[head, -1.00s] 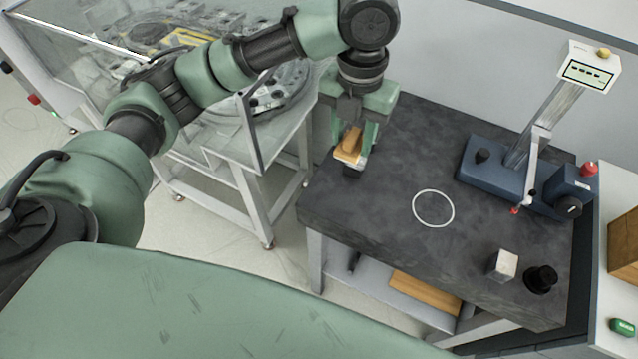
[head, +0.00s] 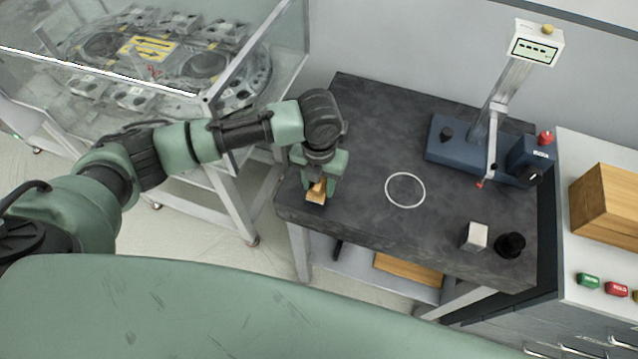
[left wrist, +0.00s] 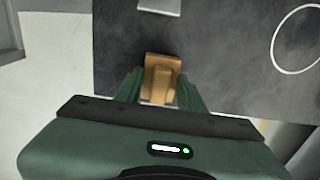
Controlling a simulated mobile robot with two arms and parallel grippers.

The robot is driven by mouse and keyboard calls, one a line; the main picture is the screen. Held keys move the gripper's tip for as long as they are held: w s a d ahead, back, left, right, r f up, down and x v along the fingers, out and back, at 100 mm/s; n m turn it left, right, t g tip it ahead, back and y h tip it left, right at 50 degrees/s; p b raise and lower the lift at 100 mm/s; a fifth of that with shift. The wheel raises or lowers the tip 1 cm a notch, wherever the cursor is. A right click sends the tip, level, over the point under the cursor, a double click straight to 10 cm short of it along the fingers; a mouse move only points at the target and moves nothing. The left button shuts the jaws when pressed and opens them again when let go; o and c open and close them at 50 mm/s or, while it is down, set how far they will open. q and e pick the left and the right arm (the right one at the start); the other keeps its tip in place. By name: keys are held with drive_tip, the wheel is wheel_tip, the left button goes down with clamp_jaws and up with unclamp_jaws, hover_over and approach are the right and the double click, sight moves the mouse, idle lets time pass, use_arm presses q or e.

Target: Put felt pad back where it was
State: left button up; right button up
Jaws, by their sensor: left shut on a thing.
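My left gripper (head: 317,187) is shut on a tan-brown block-like piece (head: 316,197), which I take to be the felt pad. In the left wrist view the piece (left wrist: 162,70) has a broad top and a narrower raised part between the fingers. The gripper points down over the left end of the dark stone table (head: 350,235), left of a white ring outline (head: 405,190). I cannot tell whether the piece touches the table. My right gripper is out of view.
A blue measuring stand (head: 465,155) is at the back right of the table. A pale metal block (head: 475,236) and a black round piece (head: 510,245) stand near the front right. A glass-walled machine (head: 170,60) is at the left. The table middle is clear.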

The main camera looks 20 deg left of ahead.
use_arm(q)
drive_tip(key=shift+f, duration=0.6)
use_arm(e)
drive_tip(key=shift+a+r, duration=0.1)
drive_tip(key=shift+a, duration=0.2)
use_arm(q)
drive_tip(key=o, duration=1.3)
drive_tip(key=shift+f, duration=0.15)
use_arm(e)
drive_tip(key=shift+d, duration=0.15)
use_arm(q)
drive_tip(key=shift+r, duration=0.4)
wheel_tip(320, 180, up, 12)
drive_tip(key=shift+f+b, duration=0.2)
drive_tip(key=shift+b, duration=1)
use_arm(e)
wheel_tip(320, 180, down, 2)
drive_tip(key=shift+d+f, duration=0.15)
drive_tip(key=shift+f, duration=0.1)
